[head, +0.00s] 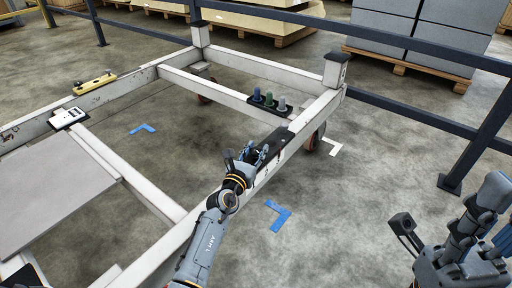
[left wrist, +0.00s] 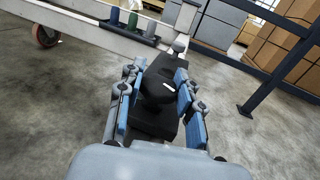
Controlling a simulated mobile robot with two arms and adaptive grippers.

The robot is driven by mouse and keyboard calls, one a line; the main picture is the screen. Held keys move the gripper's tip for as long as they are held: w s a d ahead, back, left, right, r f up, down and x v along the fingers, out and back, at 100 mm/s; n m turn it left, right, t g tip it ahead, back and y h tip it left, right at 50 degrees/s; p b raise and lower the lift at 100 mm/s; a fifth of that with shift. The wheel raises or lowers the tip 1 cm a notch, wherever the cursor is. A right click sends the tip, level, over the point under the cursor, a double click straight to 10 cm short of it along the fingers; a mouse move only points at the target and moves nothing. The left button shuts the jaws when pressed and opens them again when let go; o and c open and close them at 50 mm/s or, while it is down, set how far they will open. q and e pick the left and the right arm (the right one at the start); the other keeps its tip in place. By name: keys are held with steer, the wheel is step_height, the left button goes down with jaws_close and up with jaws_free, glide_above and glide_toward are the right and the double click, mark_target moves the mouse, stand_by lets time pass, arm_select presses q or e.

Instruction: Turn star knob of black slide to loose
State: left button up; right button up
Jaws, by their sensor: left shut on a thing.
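The black slide (head: 272,142) lies along the white frame's near right rail. It also shows in the left wrist view (left wrist: 150,126). The dark star knob (left wrist: 158,86) stands on it, with a small white mark on the knob's face. My left gripper (head: 260,155) is at the slide. In the left wrist view its blue-padded fingers (left wrist: 155,95) stand on both sides of the knob, shut on it. In the head view the fingers mostly hide the knob. My right gripper (head: 478,225) is at the lower right, away from the frame; its finger opening is unclear.
A black holder with blue, green and grey pegs (head: 269,99) sits on the rail beyond the slide. A yellow level (head: 95,83) and a white device (head: 67,118) rest on the left rail. A dark guard rail (head: 420,115) runs behind. Blue tape (head: 279,215) marks the floor.

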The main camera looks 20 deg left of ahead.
arm_select(q)
steer(key=shift+a, duration=0.1)
steer(key=o, duration=1.2)
steer(key=s, duration=0.8)
steer(key=s+a, duration=0.1)
steer(key=s, duration=0.3)
